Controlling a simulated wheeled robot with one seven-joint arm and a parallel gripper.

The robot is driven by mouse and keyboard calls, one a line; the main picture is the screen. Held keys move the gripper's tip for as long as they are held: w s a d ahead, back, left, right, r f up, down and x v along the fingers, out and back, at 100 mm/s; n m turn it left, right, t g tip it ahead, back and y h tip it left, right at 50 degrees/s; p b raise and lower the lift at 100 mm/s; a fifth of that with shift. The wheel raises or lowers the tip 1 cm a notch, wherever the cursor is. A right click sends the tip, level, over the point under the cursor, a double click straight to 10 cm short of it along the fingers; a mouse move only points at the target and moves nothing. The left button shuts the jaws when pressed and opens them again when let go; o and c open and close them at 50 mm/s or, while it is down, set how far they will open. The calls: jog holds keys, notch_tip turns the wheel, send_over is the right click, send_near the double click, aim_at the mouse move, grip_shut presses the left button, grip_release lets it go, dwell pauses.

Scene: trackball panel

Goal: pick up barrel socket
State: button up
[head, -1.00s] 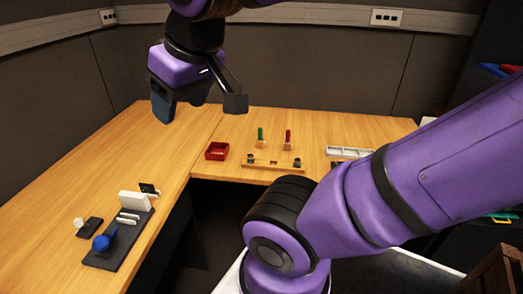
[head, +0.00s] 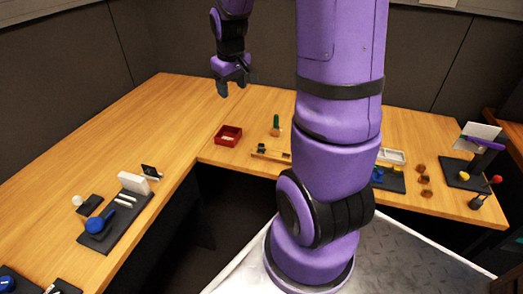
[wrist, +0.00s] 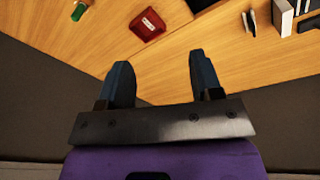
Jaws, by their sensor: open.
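I cannot tell for certain which thing is the barrel socket. Small brown round pieces (head: 421,180) stand in a row on the right part of the desk, too small to make out. A blue ball-like part (head: 97,226) sits on a dark board (head: 115,232) at left, with a white block (head: 133,183) at its far end. A small dark block with a pale knob (head: 85,204) lies beside the board. My gripper (head: 236,88) is open and empty, raised above the back of the desk. In the wrist view my gripper (wrist: 160,75) has its two fingers apart with nothing between.
A red tray (head: 228,136), a green-handled tool (head: 276,121) and a wooden rack (head: 262,154) stand mid-desk. A pale tray (head: 391,156) and a dark stand (head: 462,176) are further right. My arm hides part of the desk. The left desk's back is clear.

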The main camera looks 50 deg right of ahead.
jog(key=d+f+g, duration=0.1)
jog(key=d+f, duration=0.8)
jog(key=f, duration=0.3)
jog(key=y, duration=0.1)
send_over(263, 147)
notch_tip(263, 147, down, 13)
jog(key=shift+g, duration=0.3)
jog(key=shift+d+f, duration=0.15)
jog(key=shift+f, duration=2.85)
jog(key=c, duration=0.9)
